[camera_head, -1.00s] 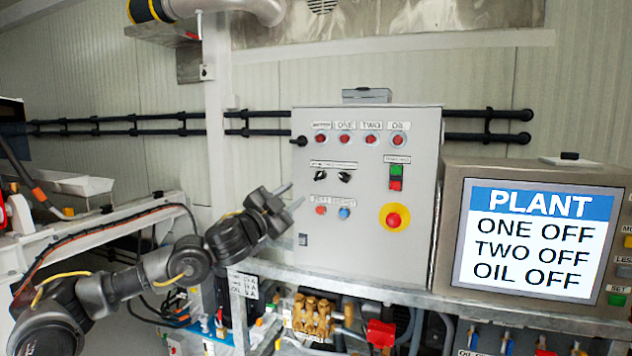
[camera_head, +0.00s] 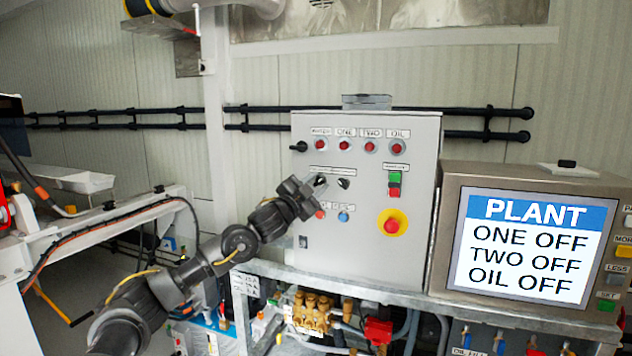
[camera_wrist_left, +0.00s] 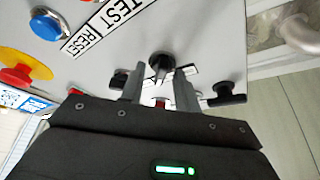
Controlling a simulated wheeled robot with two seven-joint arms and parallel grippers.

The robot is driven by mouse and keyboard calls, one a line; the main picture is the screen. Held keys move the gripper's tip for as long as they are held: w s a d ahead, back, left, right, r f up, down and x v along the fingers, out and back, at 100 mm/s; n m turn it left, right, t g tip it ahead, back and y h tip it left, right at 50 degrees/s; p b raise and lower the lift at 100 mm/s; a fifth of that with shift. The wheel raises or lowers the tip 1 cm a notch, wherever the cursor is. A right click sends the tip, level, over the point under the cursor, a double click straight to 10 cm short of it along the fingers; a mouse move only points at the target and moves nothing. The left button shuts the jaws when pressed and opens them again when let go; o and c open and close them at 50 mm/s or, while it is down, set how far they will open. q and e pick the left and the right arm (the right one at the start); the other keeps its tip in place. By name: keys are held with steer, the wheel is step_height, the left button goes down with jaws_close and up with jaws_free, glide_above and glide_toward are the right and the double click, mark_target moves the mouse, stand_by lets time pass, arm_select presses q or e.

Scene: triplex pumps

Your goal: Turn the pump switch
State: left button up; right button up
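The grey control panel (camera_head: 366,255) carries two black rotary switches side by side. The left switch (camera_wrist_left: 160,63) shows in the left wrist view between my fingertips, with a finger on each side. The right switch (camera_head: 344,183) is just right of my fingertips in the head view, and partly behind a finger in the wrist view (camera_wrist_left: 118,79). My left gripper (camera_head: 319,185) is open in front of the left switch. I cannot tell whether the fingers touch it. My right gripper is not in view.
A red emergency stop (camera_head: 391,225) on yellow and a blue button (camera_head: 343,217) sit lower on the panel. A black handle (camera_head: 299,146) juts from its left edge. The screen (camera_head: 534,240) reads PLANT, ONE OFF, TWO OFF, OIL OFF. Brass pump parts (camera_head: 311,312) lie below.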

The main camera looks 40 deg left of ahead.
arm_select(q)
jaws_close()
steer(key=shift+f, duration=0.1)
steer(key=shift+f+n+y+b, duration=0.15)
steer(key=shift+n+y+b, duration=0.15)
steer(key=shift+n+b, duration=0.6)
steer(key=n, duration=0.1)
steer(key=n+y, duration=0.1)
steer(key=n, duration=0.1)
steer(key=shift+d+n+t+y+b, duration=0.1)
steer(key=shift+n+t+y+b, duration=0.2)
steer(key=shift+b, duration=0.1)
steer(key=shift+n+y+b, duration=0.25)
steer(key=shift+n+y, duration=0.65)
steer(key=shift+n, duration=0.8)
steer(key=shift+n+y+b, duration=0.2)
steer(key=shift+n+y, duration=0.7)
steer(key=shift+n, duration=0.8)
